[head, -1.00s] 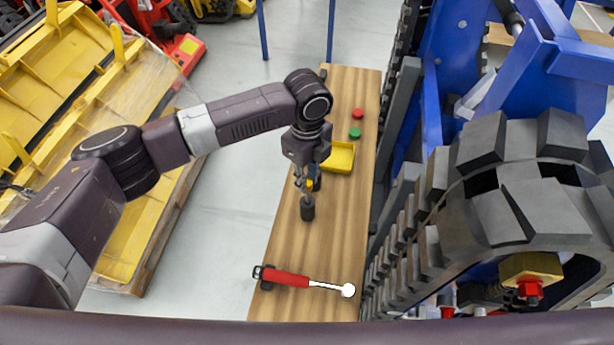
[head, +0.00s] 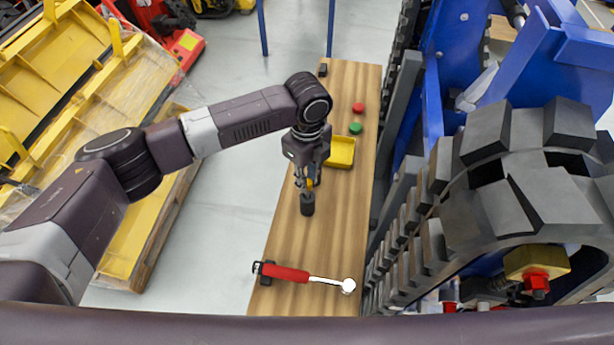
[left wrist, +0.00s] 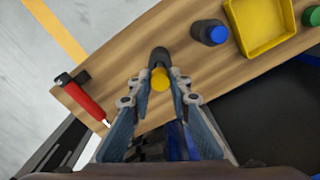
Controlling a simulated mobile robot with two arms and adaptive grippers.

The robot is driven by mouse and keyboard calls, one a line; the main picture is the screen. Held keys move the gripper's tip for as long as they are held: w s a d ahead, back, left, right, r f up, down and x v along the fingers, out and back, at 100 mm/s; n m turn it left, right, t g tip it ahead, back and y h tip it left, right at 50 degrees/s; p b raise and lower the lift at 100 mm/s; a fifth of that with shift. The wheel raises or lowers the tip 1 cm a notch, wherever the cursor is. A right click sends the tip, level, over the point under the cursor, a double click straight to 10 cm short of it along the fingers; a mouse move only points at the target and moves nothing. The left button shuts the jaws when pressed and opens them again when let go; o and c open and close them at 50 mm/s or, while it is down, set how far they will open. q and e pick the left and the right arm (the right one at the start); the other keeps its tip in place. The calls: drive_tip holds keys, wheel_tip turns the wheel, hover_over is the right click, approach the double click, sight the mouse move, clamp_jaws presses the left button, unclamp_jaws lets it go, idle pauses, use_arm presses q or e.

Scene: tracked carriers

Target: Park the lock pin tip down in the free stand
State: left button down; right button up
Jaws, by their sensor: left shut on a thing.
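My left gripper (head: 304,184) points down over the wooden bench and is shut on the yellow-headed lock pin. The pin's round yellow head (left wrist: 159,79) shows between the fingertips in the left wrist view. A dark cylindrical stand (head: 307,205) is at the fingertips; it also shows just beyond the yellow head in the left wrist view (left wrist: 159,55). The pin's tip is hidden, so I cannot tell whether it is inside this stand. Another dark holder with a blue top (left wrist: 210,33) stands beside it. My right gripper is not in view.
The wooden bench (head: 285,235) holds a yellow tray (head: 341,152), a green piece (head: 355,128), a red piece (head: 358,107) and a red-handled wrench (head: 285,273) at the near end. A large tracked carrier (head: 500,190) lines the bench's right side.

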use_arm(q)
drive_tip(key=shift+f+b, duration=0.95)
drive_tip(key=shift+f, duration=1.2)
drive_tip(key=c, duration=1.7)
unclamp_jaws()
wheel_tip(320, 180, up, 12)
drive_tip(key=shift+r, duration=0.1)
